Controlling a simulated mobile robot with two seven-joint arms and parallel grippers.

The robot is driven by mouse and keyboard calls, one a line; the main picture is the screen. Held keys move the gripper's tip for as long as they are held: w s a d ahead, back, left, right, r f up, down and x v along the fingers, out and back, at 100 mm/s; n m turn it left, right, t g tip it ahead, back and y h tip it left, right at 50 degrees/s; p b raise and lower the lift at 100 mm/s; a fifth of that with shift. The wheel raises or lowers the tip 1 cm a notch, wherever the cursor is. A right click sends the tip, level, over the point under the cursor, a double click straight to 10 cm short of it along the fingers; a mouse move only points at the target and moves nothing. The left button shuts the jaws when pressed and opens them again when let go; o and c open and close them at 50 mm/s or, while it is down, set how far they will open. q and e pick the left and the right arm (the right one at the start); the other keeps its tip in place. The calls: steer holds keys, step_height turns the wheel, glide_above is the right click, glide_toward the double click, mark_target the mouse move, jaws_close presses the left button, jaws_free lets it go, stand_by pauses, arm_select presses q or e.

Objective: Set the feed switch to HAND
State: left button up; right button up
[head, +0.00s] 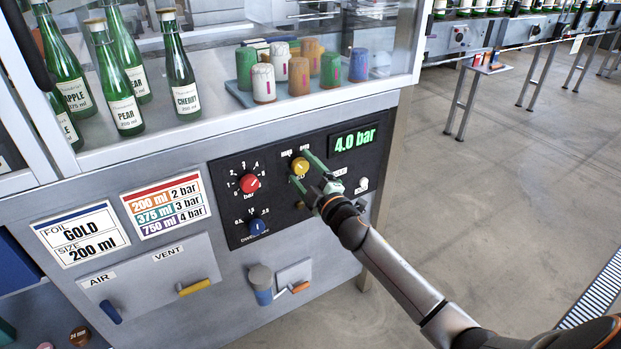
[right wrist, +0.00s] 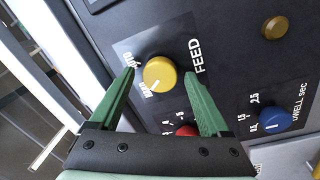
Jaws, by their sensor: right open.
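The feed switch is a round yellow knob (head: 300,166) on the black control panel (head: 318,205). It also shows in the right wrist view (right wrist: 160,72), beside the word FEED. In the right wrist view the fingertips (right wrist: 161,71) show gaps to the knob, so I see no grip. My left gripper is in neither view.
A red bar knob (head: 249,184) and a blue dwell knob (head: 257,227) sit left of the switch on the panel. A green display (head: 355,140) reads 4.0 bar. Bottles and a tray (head: 243,93) of coloured capsules stand above. Open floor lies to the right.

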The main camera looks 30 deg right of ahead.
mark_target(301, 169)
steer(key=s, duration=0.4)
steer(key=shift+s+f+p, duration=0.2)
steer(key=shift+s+p, duration=0.15)
steer(key=shift+s, duration=0.05)
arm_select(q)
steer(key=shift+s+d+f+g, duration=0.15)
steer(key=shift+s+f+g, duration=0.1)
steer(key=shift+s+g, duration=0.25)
arm_select(e)
steer(key=s, duration=0.7)
steer(key=shift+s+f, duration=0.25)
